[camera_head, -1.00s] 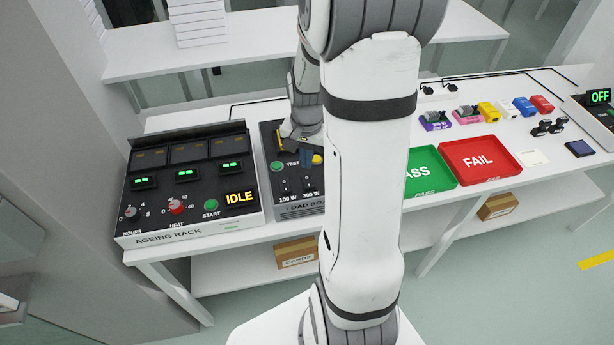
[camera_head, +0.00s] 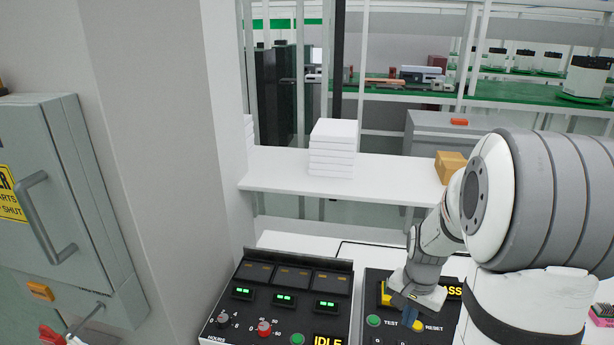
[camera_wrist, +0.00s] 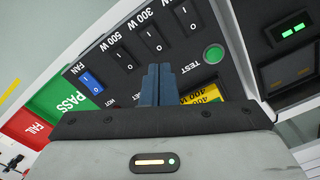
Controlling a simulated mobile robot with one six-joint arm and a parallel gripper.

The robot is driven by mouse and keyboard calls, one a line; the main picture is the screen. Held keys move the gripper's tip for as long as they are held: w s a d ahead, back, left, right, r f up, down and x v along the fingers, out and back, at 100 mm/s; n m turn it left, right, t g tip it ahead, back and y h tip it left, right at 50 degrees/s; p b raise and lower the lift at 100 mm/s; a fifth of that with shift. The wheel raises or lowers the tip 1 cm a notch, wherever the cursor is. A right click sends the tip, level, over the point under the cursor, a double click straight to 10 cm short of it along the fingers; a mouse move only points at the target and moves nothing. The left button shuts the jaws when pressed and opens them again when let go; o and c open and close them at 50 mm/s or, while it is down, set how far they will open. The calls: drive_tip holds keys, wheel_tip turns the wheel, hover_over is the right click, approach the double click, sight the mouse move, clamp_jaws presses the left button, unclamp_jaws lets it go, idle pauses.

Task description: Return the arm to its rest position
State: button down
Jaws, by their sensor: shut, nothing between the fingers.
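My gripper (camera_head: 410,317) hangs low over the load box (camera_head: 372,330) in the head view, its blue fingers together and empty. In the wrist view the shut fingers (camera_wrist: 157,85) point at the panel among its switches. The green TEST button (camera_wrist: 213,54) and a blue FAN switch (camera_wrist: 90,81) show there. A yellow piece marked 400 W (camera_wrist: 200,96) lies beside the fingers, partly hidden by the gripper. It also shows behind the gripper in the head view (camera_head: 385,293). I cannot tell whether the fingers touch the panel.
The ageing rack (camera_head: 240,312), reading IDLE, stands left of the load box. A white shelf with a stack of white boxes (camera_head: 332,148) and a cardboard box (camera_head: 450,167) is behind. A grey cabinet (camera_head: 75,180) stands far left. PASS (camera_wrist: 50,97) and FAIL (camera_wrist: 22,125) trays lie beside the panel.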

drive_tip(key=s+a+r+n+t, duration=0.3)
drive_tip(key=s+a+r+n, duration=0.6)
drive_tip(key=s+a+r, duration=0.3)
drive_tip(key=shift+v, duration=0.9)
drive_tip(key=shift+s, duration=0.15)
